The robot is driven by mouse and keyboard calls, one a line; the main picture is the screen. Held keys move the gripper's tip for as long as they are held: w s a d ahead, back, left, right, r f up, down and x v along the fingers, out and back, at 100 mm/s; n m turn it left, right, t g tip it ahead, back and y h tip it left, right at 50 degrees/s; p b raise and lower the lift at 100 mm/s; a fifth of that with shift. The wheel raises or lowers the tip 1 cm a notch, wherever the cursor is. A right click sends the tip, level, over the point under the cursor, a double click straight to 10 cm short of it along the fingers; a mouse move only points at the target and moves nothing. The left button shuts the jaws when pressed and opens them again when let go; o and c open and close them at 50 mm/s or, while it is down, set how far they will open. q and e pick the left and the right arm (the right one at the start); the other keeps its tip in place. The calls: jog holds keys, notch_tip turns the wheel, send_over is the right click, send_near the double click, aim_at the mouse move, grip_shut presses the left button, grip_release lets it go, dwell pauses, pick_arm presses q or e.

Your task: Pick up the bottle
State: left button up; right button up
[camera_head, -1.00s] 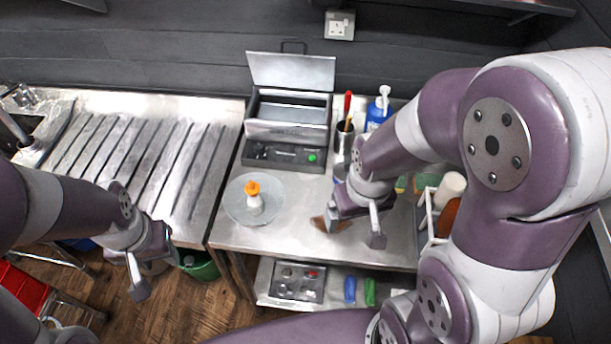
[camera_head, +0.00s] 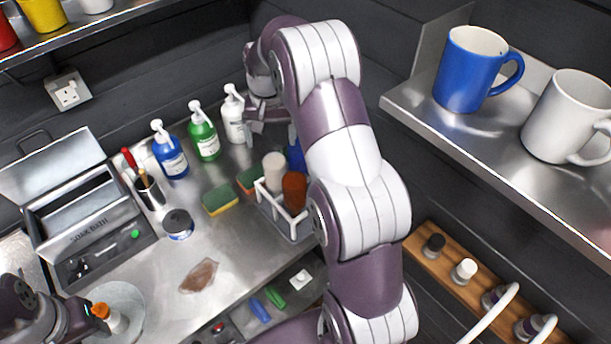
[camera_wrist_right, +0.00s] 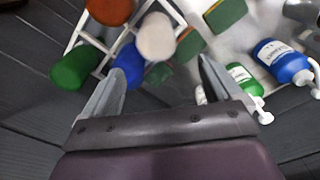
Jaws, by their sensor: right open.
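Three pump bottles stand at the back of the steel counter: a blue one (camera_head: 170,156), a green one (camera_head: 204,136) and a white one (camera_head: 233,118). A small white bottle with an orange cap (camera_head: 113,318) stands on a round plate at the lower left. My right gripper (camera_head: 268,128) is open and empty, just right of the white bottle. In the right wrist view its spread fingers (camera_wrist_right: 162,82) have the green bottle (camera_wrist_right: 240,76) and blue bottle (camera_wrist_right: 284,62) to their right; the white bottle is mostly hidden. My left gripper is at the lower left, its fingers unclear.
A white rack (camera_head: 283,222) holding coloured cylinders stands close to my right forearm. Sponges (camera_head: 220,199), a tin (camera_head: 178,225) and a tool pot (camera_head: 150,193) stand on the counter. A shelf with mugs (camera_head: 472,72) juts out at the right.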

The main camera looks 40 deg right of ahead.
aim_at(275, 171)
jog(key=f, duration=0.1)
jog(key=s+f+p, duration=0.1)
jog(key=f, duration=0.1)
jog(key=shift+s+a+f, duration=0.15)
jog(key=shift+s+a, duration=0.15)
jog(key=shift+s, duration=0.05)
jog(key=f+p, duration=0.1)
jog(key=f, duration=0.1)
jog(key=f+p, duration=0.2)
jog(key=f, duration=0.1)
jog(key=f+p, duration=0.1)
jog(key=f, duration=0.2)
jog(key=shift+w+d, duration=0.2)
jog(key=shift+w, duration=0.2)
jog(key=shift+f, duration=0.4)
pick_arm(q)
jog(key=r, duration=0.5)
jog(key=shift+s+a+r, duration=0.15)
jog(key=shift+s+r, duration=0.05)
jog(key=shift+s, duration=0.15)
pick_arm(e)
jog(key=c, duration=1.3)
